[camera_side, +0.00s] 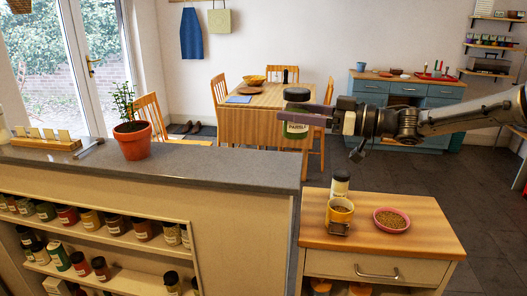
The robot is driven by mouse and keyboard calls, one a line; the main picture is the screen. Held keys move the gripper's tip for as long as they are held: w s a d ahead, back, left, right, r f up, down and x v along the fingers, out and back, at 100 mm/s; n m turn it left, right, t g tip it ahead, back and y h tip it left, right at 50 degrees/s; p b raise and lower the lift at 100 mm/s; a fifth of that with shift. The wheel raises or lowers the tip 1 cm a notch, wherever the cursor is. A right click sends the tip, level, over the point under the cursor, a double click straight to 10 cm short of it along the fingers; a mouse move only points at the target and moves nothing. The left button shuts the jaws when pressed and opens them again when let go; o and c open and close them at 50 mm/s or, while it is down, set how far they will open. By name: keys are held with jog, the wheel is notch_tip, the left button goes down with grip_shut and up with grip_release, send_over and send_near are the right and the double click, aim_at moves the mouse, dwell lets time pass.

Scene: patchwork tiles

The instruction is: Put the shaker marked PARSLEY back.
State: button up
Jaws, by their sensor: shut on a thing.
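The shaker marked PARSLEY (296,131) is a jar with green contents, a dark lid and a white label. It is upright in the air, just beyond the right end of the grey counter. My gripper (303,117) comes in from the right and is shut on the shaker below its lid. The spice rack (104,239) is set into the front of the counter at the lower left. Its shelves hold several jars with labels. Their small labels are mostly too small to read.
The grey counter top (220,168) carries a potted plant (132,140) and a wooden card holder (45,142). The counter's right part is clear.

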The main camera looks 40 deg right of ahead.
jog(key=w+f, duration=0.2)
jog(key=w, duration=0.1)
jog(key=w+a+f, duration=0.1)
jog(key=w+f, duration=0.3)
jog(key=w, duration=0.1)
jog(key=shift+w+a+f, duration=0.2)
jog(key=shift+w+f, duration=0.1)
jog(key=shift+f, duration=0.1)
jog(key=f, duration=0.3)
jog(key=shift+w+a+f, duration=0.1)
jog(key=shift+w+f, duration=0.1)
jog(key=shift+w, duration=0.2)
jog(key=shift+f, duration=0.35)
jog(key=shift+f, duration=0.1)
jog(key=o, duration=1.5)
jog(key=shift+f, duration=0.1)
